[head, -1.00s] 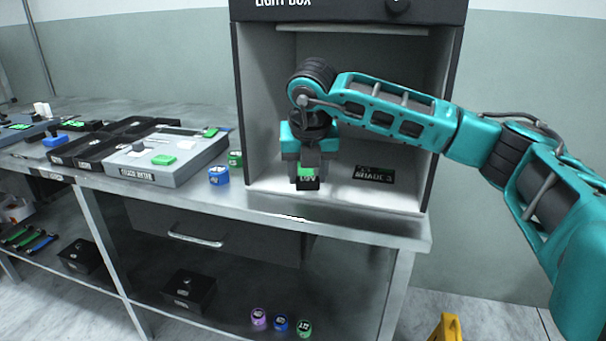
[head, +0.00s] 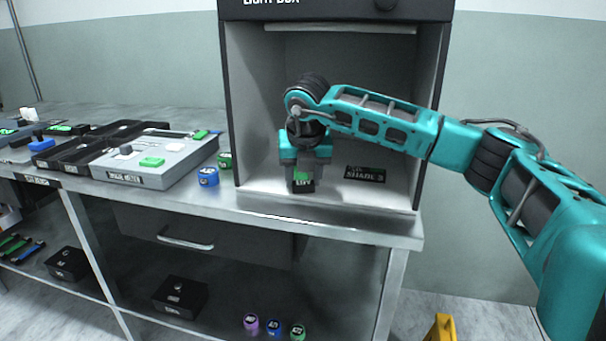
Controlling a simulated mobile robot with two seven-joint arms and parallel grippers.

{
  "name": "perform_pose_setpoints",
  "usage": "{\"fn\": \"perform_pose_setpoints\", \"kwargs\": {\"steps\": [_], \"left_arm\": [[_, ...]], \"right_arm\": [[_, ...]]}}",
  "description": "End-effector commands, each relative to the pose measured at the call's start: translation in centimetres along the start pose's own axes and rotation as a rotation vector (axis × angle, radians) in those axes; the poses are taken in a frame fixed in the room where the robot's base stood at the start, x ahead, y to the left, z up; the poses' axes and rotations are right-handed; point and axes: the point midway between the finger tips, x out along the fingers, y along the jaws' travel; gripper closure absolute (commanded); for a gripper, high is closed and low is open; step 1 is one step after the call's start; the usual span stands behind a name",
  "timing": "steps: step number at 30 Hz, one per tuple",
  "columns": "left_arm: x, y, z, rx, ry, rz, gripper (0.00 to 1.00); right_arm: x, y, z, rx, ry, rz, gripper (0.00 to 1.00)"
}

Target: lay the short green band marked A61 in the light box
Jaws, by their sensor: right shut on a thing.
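The light box (head: 428,135) is a dark open-fronted cabinet with a pale inside, standing on the bench. My right gripper (head: 303,180) points down inside it, at the front left of its floor. The gripper is shut on a small green band (head: 302,175), which shows between the fingers. A black patch with white lettering shows just below the green; I cannot tell whether it belongs to the band. The A61 mark is not readable, and contact with the floor is unclear. My left gripper is out of view.
A black lettered plate (head: 366,174) lies on the box floor, right of the gripper. Blue (head: 208,177) and green (head: 225,160) rolls stand left of the box, beside a grey meter (head: 180,165). Several rolls and black boxes are on the lower shelf.

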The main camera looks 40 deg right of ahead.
Motion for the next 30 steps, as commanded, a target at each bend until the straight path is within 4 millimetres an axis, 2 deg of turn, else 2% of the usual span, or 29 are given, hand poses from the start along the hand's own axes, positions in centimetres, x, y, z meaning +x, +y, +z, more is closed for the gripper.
{"fn": "perform_pose_setpoints", "kwargs": {"steps": [3,4,12,20,23,26,30], "left_arm": [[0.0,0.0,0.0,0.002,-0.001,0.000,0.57],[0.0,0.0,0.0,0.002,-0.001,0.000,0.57],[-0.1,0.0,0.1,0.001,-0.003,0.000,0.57],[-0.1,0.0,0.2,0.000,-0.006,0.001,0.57],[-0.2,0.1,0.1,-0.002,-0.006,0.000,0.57],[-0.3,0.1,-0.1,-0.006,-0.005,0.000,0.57],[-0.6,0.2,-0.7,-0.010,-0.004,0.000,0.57]], "right_arm": [[0.0,0.0,0.0,0.000,0.000,0.001,0.88],[0.0,0.0,0.0,0.000,0.000,0.000,0.50],[0.0,0.0,0.0,0.000,0.000,0.000,0.24],[-0.1,0.0,0.0,0.000,0.001,0.000,0.22],[-0.7,0.0,0.0,0.000,0.000,0.001,0.22],[-2.1,0.1,0.1,-0.001,-0.002,0.003,0.22],[-5.2,0.0,0.2,0.000,-0.003,0.004,0.22]]}}
